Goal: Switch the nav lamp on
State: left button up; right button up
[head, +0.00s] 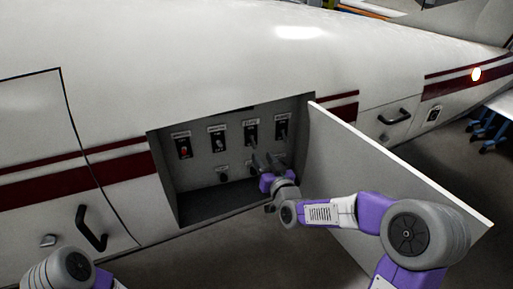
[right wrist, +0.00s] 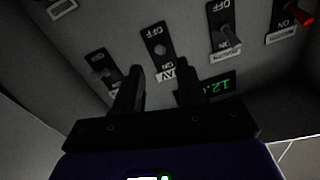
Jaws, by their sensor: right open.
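The switch whose partly covered label seems to read NAV (right wrist: 160,48) is a dark plate with OFF and ON marks, upside down in the right wrist view. In the head view it is the third switch from the left (head: 251,131) in the open panel bay. Its lever points toward the wrist camera, so I cannot tell its setting. My right gripper (right wrist: 160,70) is open and empty, its fingertips close to that plate's ON end; contact is unclear. In the head view the gripper (head: 264,162) reaches into the bay. A round lamp (head: 476,74) glows on the fuselage stripe. My left gripper is out of view.
A red-tipped switch (head: 184,148), a grey-lever switch (head: 218,139) and another switch (head: 282,127) share the panel. A green display (right wrist: 217,87) lies beside my right finger. The open bay door (head: 390,170) stands right of the bay, close to my right arm.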

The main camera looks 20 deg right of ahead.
aim_at(253, 143)
jog(key=w, duration=0.6)
jog(key=shift+a, duration=0.35)
jog(key=shift+f, duration=0.1)
grip_shut()
